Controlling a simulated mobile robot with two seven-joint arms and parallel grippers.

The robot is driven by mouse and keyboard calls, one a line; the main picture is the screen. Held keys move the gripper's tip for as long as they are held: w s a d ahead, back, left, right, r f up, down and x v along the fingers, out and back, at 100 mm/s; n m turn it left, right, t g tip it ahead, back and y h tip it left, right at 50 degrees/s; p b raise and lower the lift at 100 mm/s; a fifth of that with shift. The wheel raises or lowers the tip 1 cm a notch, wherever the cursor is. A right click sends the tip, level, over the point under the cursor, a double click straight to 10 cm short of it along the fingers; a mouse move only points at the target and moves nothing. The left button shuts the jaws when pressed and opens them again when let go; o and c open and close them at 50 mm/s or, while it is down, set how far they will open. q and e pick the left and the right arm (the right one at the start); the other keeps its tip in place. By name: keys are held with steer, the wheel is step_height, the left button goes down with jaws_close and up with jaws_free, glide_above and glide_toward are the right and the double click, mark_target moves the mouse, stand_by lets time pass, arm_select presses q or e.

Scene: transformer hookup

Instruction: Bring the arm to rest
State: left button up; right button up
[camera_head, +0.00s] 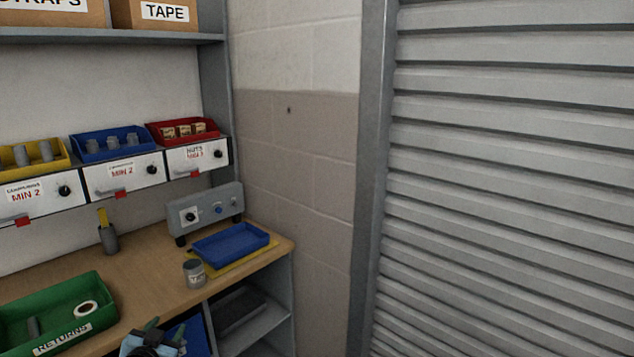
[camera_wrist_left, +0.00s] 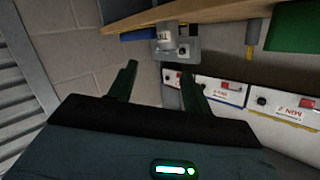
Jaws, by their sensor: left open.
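My left gripper (camera_head: 163,332) shows at the bottom edge of the head view, in front of the workbench (camera_head: 150,275). In the left wrist view its two dark fingers (camera_wrist_left: 160,85) stand apart with nothing between them. That view shows the scene upside down, with the bench edge at the top. The rest of my left arm is mostly out of the frame. My right gripper is in neither view.
A grey can (camera_head: 194,273) stands beside a blue tray (camera_head: 232,243) on the bench. A green returns bin (camera_head: 60,312) lies left of the gripper. A grey control box (camera_head: 205,212) stands behind the tray. A roller shutter (camera_head: 500,190) is at right.

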arm_select(q)
steer(key=s+d+f+g+h, duration=0.1)
steer(key=s+d+f, duration=0.1)
steer(key=s+f, duration=0.3)
steer(key=s+d+f+g, duration=0.1)
steer(key=s+d+f, duration=0.2)
steer(key=s+f, duration=0.1)
steer(key=s+d+f+g, duration=0.1)
steer(key=s+d+f, duration=0.2)
steer(key=s, duration=0.7)
steer(key=s+d+f+g+h, duration=0.1)
steer(key=s+d+f, duration=0.2)
steer(key=s, duration=0.7)
steer(key=s+d+f+n+g, duration=0.1)
steer(key=s+d+f, duration=0.3)
steer(key=s, duration=0.6)
steer(key=shift+s+g+h, duration=0.25)
steer(key=shift+g+h, duration=0.05)
steer(key=shift+g, duration=0.1)
